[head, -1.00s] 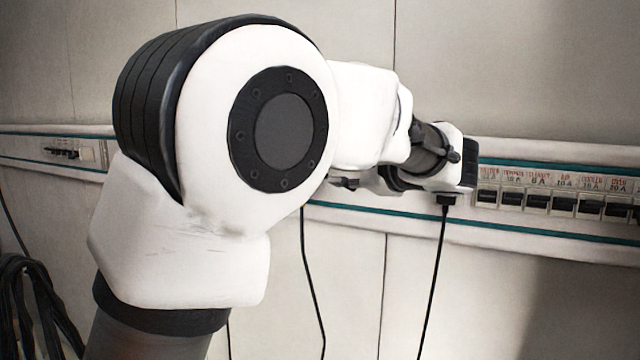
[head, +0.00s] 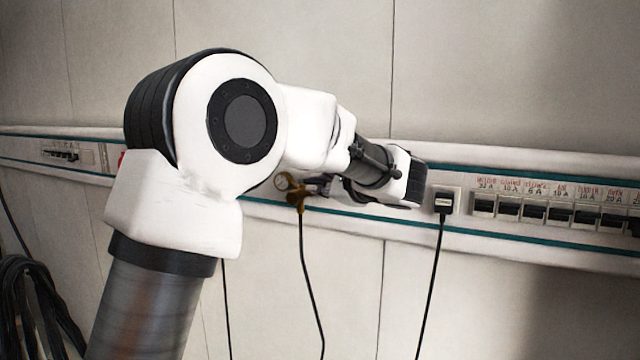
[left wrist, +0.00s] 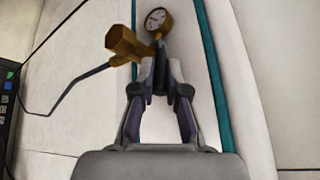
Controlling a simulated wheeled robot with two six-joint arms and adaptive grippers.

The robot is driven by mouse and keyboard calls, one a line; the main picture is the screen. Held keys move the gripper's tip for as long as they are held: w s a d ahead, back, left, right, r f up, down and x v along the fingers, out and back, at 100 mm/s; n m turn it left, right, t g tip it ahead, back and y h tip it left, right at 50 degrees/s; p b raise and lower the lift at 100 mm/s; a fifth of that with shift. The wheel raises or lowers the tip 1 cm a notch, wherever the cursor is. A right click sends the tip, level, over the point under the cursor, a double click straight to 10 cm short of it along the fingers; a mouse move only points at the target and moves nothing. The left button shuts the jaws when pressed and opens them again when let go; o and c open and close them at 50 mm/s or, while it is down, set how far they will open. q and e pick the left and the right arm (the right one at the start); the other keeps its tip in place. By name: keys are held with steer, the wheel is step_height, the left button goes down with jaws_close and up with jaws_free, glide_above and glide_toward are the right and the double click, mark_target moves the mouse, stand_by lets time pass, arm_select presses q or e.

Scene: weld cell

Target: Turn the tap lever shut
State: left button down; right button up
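The tap is a brass fitting with a round gauge on the wall rail. In the head view the brass body (head: 297,197) and gauge (head: 282,181) show left of my left gripper (head: 316,185), partly hidden by my arm. In the left wrist view the brass body (left wrist: 125,44) and gauge (left wrist: 158,20) lie just beyond the fingertips of my left gripper (left wrist: 163,62). The fingers lean inward with a narrow gap between the tips. I cannot make out the lever clearly, nor whether the tips touch it. My right gripper is not in view.
A row of breakers (head: 560,212) and a socket with a black plug (head: 444,203) sit on the rail to the right. Dark cables hang below the rail, and a coil of cable (head: 32,305) hangs at lower left. The wall above is bare.

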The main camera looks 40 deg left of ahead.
arm_select(q)
steer(key=shift+r, duration=0.1)
steer(key=n+g+p, duration=0.1)
steer(key=g, duration=0.1)
steer(key=w+n+g+p, duration=0.1)
steer(key=g, duration=0.1)
steer(key=shift+a+n, duration=0.1)
steer(key=shift+n, duration=0.3)
steer(key=c, duration=1.5)
jaws_free()
steer(key=shift+a, duration=0.15)
steer(key=v, duration=1.2)
steer(key=shift+f, duration=0.3)
